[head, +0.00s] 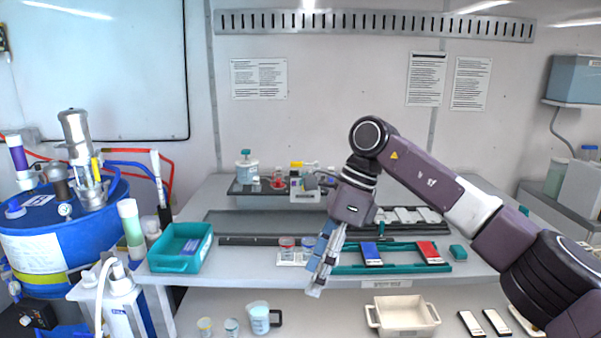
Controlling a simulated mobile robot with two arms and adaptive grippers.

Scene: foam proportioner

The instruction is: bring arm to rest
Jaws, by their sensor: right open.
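My right arm comes in from the right, bends at a raised elbow and hangs its gripper down over the front of the bench. My right gripper (321,268) is open, with its fingers pointing down and slightly left. I see nothing between the fingers. It is in front of the bench's front edge in the picture, between the small jars and the teal rack; its height above the bench is hard to tell. My left gripper is not in view.
A teal bin (181,247) stands on the bench's left. A teal rack (400,257) with a blue block (371,253) and red block (430,252) lies right. A blue drum (60,240) stands left; a cream tub (403,316) sits below.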

